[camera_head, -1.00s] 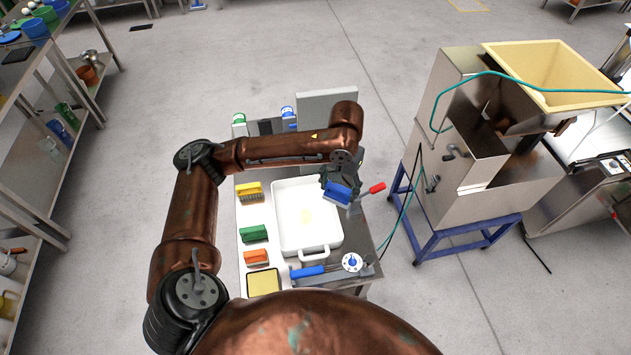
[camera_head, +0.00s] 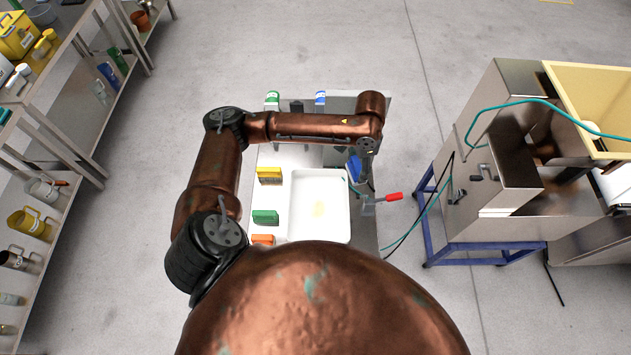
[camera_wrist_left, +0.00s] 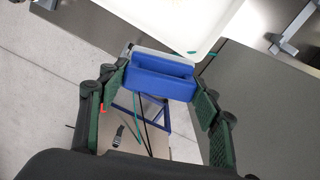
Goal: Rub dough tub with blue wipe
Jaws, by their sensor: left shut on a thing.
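The dough tub is a white, shallow rectangular tub (camera_head: 338,185) on the bench, with a pale yellow patch (camera_head: 319,209) on its floor. Its white rim corner also shows at the top of the left wrist view (camera_wrist_left: 205,40). My left gripper (camera_head: 361,160) is at the tub's far right edge. It is shut on the blue wipe (camera_head: 354,170), a thick blue block with a pale layer along one side. In the left wrist view the wipe (camera_wrist_left: 160,80) sits between the green-padded fingers. I cannot tell whether it touches the tub. My right gripper is not in view.
Left of the tub stand a yellow block (camera_head: 268,174), a green block (camera_head: 265,216) and an orange block (camera_head: 263,239). A red-handled tool (camera_head: 385,198) lies at the bench's right. A steel machine (camera_head: 500,150) with a yellow hopper stands further right. Shelves (camera_head: 70,130) are at left.

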